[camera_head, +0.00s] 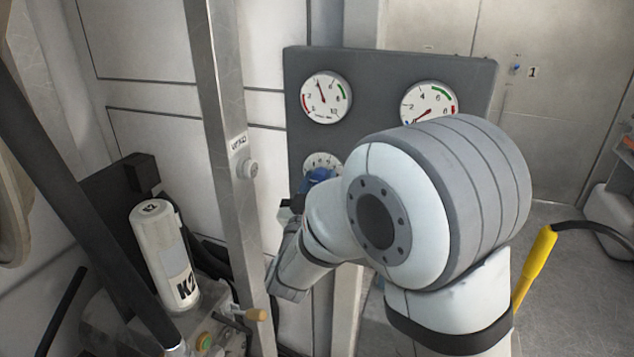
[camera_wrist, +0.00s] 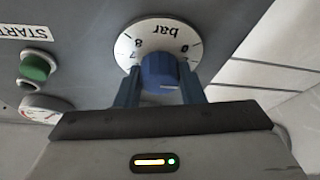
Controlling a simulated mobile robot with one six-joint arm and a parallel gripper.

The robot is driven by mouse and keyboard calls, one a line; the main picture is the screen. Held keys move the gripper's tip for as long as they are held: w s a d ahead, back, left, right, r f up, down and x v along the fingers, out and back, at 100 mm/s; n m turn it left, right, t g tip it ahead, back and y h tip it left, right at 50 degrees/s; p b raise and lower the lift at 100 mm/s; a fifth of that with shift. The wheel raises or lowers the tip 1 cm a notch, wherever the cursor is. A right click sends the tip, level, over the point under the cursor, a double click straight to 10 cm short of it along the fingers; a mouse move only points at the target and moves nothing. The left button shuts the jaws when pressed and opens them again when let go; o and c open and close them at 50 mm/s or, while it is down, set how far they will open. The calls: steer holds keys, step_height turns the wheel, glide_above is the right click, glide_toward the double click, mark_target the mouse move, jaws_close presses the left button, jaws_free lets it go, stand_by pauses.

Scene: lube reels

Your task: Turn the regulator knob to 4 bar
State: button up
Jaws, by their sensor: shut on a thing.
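The regulator knob (camera_wrist: 159,72) is blue and sits in front of a round white dial (camera_wrist: 140,28) marked "bar". The dial appears upside down in the wrist view, with 7 and 8 readable left of the knob. A pale mark shows on the knob's near edge; which number it points to is not clear. My gripper (camera_wrist: 157,84) is shut on the knob, one finger on each side. In the head view the knob (camera_head: 319,175) is partly hidden by my gripper (camera_head: 307,188), and the dial (camera_head: 318,159) shows only at its top.
The grey panel (camera_head: 380,70) carries a left gauge (camera_head: 325,97), its needle pointing up and slightly left, and a right gauge (camera_head: 430,104), its needle pointing lower left. A green button (camera_wrist: 35,68) is beside the dial. A metal post (camera_head: 225,130) stands left of my arm.

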steer(key=shift+f+b, duration=0.1)
steer(key=shift+b, duration=0.25)
steer(key=m+h+b, duration=0.1)
steer(key=m+b, duration=0.2)
steer(key=m+g+h+b, duration=0.1)
steer(key=m+h+b, duration=0.1)
steer(key=m+b, duration=0.1)
steer(key=m+h+b, duration=0.1)
steer(key=m+b, duration=0.1)
steer(key=b, duration=0.2)
steer(key=shift+a+f+m+g, duration=0.15)
steer(key=shift+f+m+g, duration=0.15)
steer(key=shift+m, duration=0.1)
steer(key=m+h+b, duration=0.1)
steer(key=m, duration=0.1)
steer(key=m+g+b, duration=0.1)
steer(key=m+b, duration=0.1)
steer(key=m+g+h+b, duration=0.1)
steer(key=m, duration=0.1)
steer(key=shift+r+h+b, duration=0.25)
steer(key=shift+h+b, duration=0.05)
steer(key=shift+b, duration=0.1)
steer(key=shift+w+r+m+g+h+b, duration=0.15)
steer(key=shift+m+g+b, duration=0.4)
steer(key=shift+m, duration=0.65)
steer(key=shift+s+r+m+g+h+b, duration=0.15)
steer(key=shift+m+g+b, duration=0.35)
steer(key=shift+m, duration=0.7)
steer(key=shift+w+f, duration=0.1)
